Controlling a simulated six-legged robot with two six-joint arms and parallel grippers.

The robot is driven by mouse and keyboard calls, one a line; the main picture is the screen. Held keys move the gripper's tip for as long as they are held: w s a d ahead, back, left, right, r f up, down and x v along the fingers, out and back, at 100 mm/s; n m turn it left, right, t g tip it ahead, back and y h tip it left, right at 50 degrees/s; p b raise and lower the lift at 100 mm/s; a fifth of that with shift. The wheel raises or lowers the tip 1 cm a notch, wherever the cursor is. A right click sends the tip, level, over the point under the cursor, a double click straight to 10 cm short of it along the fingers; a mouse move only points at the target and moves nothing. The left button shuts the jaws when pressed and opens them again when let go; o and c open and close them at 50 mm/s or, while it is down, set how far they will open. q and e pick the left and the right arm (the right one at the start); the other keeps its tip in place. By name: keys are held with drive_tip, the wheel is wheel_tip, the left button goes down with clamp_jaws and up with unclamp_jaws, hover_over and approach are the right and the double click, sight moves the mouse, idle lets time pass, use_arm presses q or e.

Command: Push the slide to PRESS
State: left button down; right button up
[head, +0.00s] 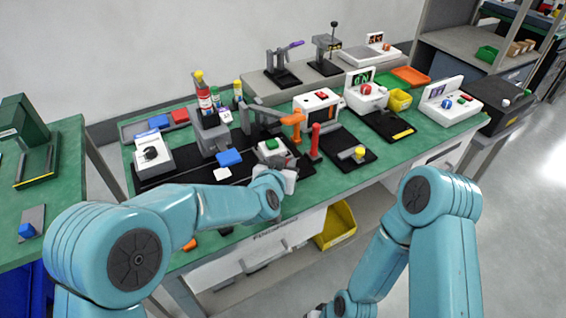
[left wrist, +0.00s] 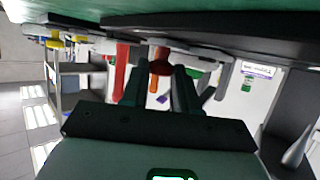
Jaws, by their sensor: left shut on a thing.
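My left gripper (head: 287,178) is low over the front edge of the green bench in the head view, and its fingertips are hidden there by the hand. In the left wrist view, which is upside down, its two dark fingers (left wrist: 163,88) stand on either side of a dark red-brown knob (left wrist: 160,62), and it is shut on this. I cannot tell whether the knob belongs to the slide, and no PRESS mark is readable. A white box with a green button (head: 271,147) is just beyond the hand. My right gripper is outside the head view.
A red upright lever (head: 315,142) and an orange handle (head: 293,122) stand close beyond the left hand. A blue block (head: 229,158) lies left. A black plate with a yellow knob (head: 359,154) is to the right. A yellow bin (head: 338,227) sits below the bench.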

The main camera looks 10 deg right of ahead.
use_arm(q)
drive_tip(key=shift+d, duration=0.2)
drive_tip(key=c, duration=0.9)
unclamp_jaws()
drive_tip(key=shift+d, duration=0.15)
drive_tip(key=shift+s+a+r, duration=0.1)
drive_tip(key=shift+s+a, duration=0.05)
drive_tip(key=shift+a, duration=0.15)
drive_tip(key=v, duration=1.5)
drive_tip(key=shift+s+r, duration=0.25)
drive_tip(key=shift+s, duration=0.1)
drive_tip(key=shift+a, duration=0.15)
